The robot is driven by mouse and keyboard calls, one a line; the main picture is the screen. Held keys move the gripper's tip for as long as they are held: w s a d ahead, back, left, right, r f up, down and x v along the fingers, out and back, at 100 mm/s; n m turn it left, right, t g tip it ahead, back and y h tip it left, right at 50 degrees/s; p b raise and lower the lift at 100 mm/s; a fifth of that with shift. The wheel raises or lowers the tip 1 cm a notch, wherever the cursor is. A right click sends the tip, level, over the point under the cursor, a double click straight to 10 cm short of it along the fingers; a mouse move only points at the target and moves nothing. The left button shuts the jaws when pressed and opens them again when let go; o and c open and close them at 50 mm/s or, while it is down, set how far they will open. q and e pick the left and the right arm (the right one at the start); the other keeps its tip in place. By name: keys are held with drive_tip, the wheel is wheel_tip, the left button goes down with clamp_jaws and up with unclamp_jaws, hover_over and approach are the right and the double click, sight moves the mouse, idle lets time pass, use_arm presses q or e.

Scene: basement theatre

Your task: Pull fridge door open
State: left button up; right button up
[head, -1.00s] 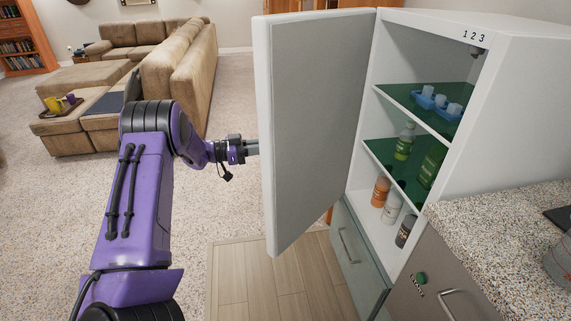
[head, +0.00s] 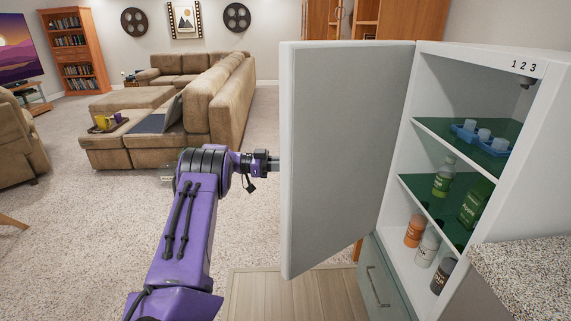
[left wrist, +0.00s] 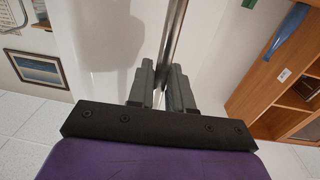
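The fridge door (head: 340,150) stands wide open, its pale inner face toward me. The open white fridge cabinet (head: 510,65) is at the right, with green shelves inside. My left gripper (head: 275,163) reaches the outer side of the door near its free edge; the door hides its fingertips in the head view. In the left wrist view, the fingers of this gripper (left wrist: 163,88) sit closely on either side of the metal door handle (left wrist: 176,35) and look shut on it. My right gripper is not in view.
Bottles (head: 413,231) and a blue holder (head: 480,137) stand on the fridge shelves. A speckled counter (head: 525,270) is at the lower right. Beige sofas (head: 215,95) and an ottoman with a tray (head: 108,124) lie beyond. Carpet (head: 80,215) at the left is mostly clear.

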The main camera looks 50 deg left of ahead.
use_arm(q)
drive_tip(key=shift+o, duration=0.9)
drive_tip(key=shift+w+d+r, duration=0.1)
drive_tip(key=shift+w+d, duration=0.15)
drive_tip(key=shift+w, duration=0.05)
drive_tip(key=b+v, duration=0.1)
drive_tip(key=v, duration=0.9)
drive_tip(key=shift+s+a+b, duration=0.15)
drive_tip(key=shift+a+b, duration=0.05)
drive_tip(key=shift+b, duration=0.1)
drive_tip(key=shift+c, duration=0.3)
